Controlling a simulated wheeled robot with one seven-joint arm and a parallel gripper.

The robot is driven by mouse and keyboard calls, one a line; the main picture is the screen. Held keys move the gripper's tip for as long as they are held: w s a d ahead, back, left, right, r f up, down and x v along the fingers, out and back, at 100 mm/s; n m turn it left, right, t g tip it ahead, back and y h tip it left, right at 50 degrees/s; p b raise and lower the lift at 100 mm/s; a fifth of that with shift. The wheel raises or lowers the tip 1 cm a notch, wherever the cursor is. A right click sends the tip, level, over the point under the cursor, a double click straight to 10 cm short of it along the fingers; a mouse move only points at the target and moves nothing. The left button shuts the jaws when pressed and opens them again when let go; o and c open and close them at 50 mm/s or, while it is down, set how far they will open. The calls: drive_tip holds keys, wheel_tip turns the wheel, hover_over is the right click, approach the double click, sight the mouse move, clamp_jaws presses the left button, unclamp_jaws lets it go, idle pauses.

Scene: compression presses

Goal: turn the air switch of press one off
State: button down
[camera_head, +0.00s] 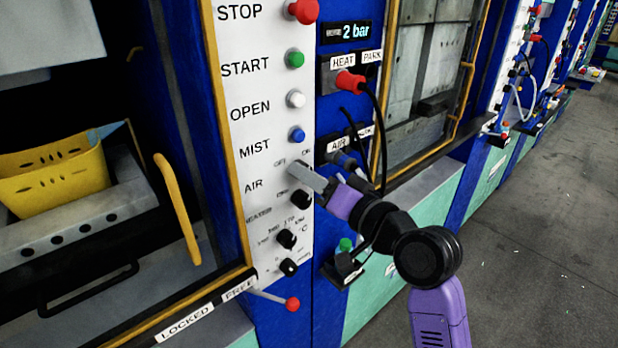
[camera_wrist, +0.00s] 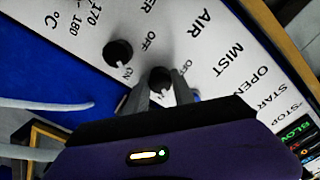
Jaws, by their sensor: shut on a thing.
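The air switch (camera_wrist: 160,78) is a small black round knob on the white panel of the press, by the AIR label. In the wrist view it sits between my two fingertips, and my gripper (camera_wrist: 158,90) is shut on it. Which way the knob points cannot be told. In the head view my gripper (camera_head: 299,171) reaches in from the right beside the AIR label and hides the knob. The heater switch (camera_head: 301,197), another black knob, is just below; it also shows in the wrist view (camera_wrist: 118,53).
Blue (camera_head: 297,134), white (camera_head: 296,99), green (camera_head: 295,59) and red (camera_head: 303,11) buttons run up the panel. Black dials (camera_head: 287,239) and a red-tipped lever (camera_head: 292,304) are below. Cables with a red plug (camera_head: 349,82) hang close to my gripper. Open floor lies right.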

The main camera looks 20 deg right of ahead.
drive_tip(key=n+b, duration=0.8)
drive_tip(key=n, duration=0.3)
drive_tip(key=shift+d, duration=0.1)
drive_tip(key=shift+n, duration=0.3)
idle(0.4)
drive_tip(key=c, duration=1.1)
unclamp_jaws()
drive_tip(key=shift+o, duration=0.2)
drive_tip(key=b+v, duration=0.1)
drive_tip(key=v, duration=0.6)
drive_tip(key=shift+s+b, duration=0.35)
